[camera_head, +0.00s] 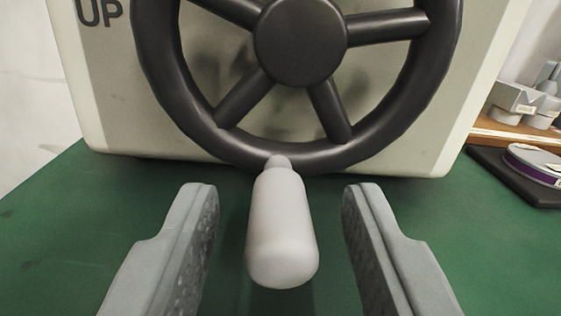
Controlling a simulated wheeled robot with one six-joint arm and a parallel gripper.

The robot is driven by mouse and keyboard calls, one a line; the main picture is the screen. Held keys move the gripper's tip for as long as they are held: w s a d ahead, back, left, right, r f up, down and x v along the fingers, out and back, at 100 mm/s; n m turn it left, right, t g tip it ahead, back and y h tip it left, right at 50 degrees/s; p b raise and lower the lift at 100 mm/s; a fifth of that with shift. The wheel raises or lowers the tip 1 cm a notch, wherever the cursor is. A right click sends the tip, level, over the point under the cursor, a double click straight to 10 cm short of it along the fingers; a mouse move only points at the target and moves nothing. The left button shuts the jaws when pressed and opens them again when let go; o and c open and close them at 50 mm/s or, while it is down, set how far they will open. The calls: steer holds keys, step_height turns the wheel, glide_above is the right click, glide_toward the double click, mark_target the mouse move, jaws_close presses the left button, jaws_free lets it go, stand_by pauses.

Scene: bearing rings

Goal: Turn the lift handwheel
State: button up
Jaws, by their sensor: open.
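The dark handwheel (232,104) is mounted on the front of a pale box (114,118) and fills the top of the view. It has a round hub and several spokes; its top is cut off by the frame. A light grey knob handle (282,225) sticks out from the bottom of the rim toward me. My gripper (280,200) is open, with one finger on each side of the handle. Gaps show between the handle and both fingers.
The letters "UP" (99,12) are on the box's upper left. At right are a dark tray (505,178), a purple-edged ring (535,166) and grey parts on a wooden shelf (510,133).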

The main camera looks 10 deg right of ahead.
steer(key=shift+w, duration=0.35)
jaws_close()
